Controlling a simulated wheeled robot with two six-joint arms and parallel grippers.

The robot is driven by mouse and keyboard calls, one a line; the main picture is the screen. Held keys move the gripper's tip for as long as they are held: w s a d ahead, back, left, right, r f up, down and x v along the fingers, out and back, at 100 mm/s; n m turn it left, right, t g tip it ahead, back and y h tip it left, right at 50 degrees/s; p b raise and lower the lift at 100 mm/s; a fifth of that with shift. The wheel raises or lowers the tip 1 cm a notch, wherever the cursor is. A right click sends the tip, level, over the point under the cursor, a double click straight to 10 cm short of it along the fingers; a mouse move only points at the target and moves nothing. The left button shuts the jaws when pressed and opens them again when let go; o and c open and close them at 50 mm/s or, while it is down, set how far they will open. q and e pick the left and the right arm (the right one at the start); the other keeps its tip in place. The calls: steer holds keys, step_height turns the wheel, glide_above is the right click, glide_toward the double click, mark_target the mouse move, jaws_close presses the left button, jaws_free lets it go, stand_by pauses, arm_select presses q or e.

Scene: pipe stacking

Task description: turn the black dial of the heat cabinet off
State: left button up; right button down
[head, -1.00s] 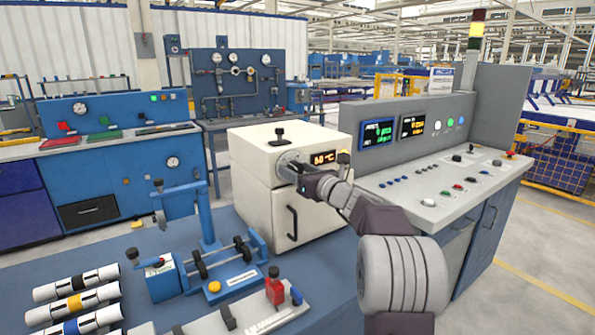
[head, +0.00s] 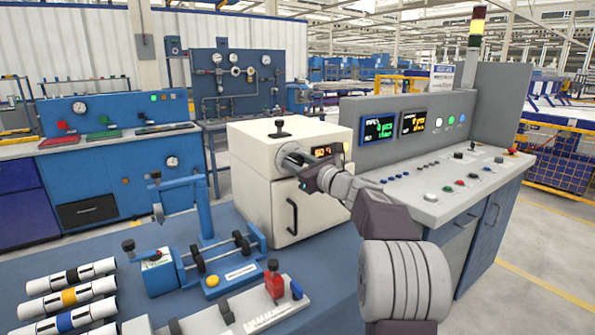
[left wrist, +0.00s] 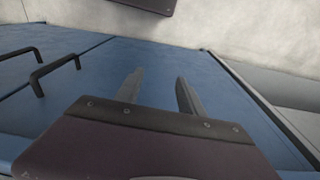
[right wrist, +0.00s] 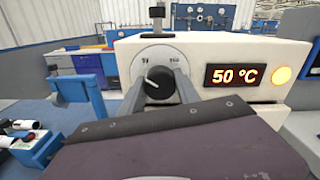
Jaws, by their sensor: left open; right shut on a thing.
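The cream heat cabinet (head: 255,195) stands at the back edge of the blue bench. Its black dial (right wrist: 158,84) sits on a round pale scale plate, with a white mark pointing to the upper left. My right gripper (right wrist: 160,92) is shut on the dial, one finger at each side. In the head view my right gripper (head: 302,170) covers the dial. The cabinet display (right wrist: 234,76) reads 50 °C, and the round lamp (right wrist: 282,75) beside it glows orange. My left gripper (left wrist: 160,92) is open and empty, above grey floor and blue cabinet fronts with black handles.
A grey control console (head: 440,185) stands right of the cabinet. On the blue bench are a blue roller fixture (head: 210,262), striped pipes (head: 70,297) and a tray with a red clamp (head: 274,284). A black knob (head: 279,128) stands on the cabinet's top.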

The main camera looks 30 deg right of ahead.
steer(key=n+b, duration=0.1)
steer(key=n, duration=0.1)
steer(key=n+b, duration=0.4)
steer(key=shift+f, duration=0.25)
steer(key=n+b, duration=0.2)
steer(key=n, duration=0.1)
steer(key=shift+n, duration=0.4)
steer(key=shift+r+n+b, duration=0.15)
steer(key=shift+n+b, duration=0.55)
steer(key=shift+n, duration=0.6)
steer(key=c, duration=0.9)
jaws_free()
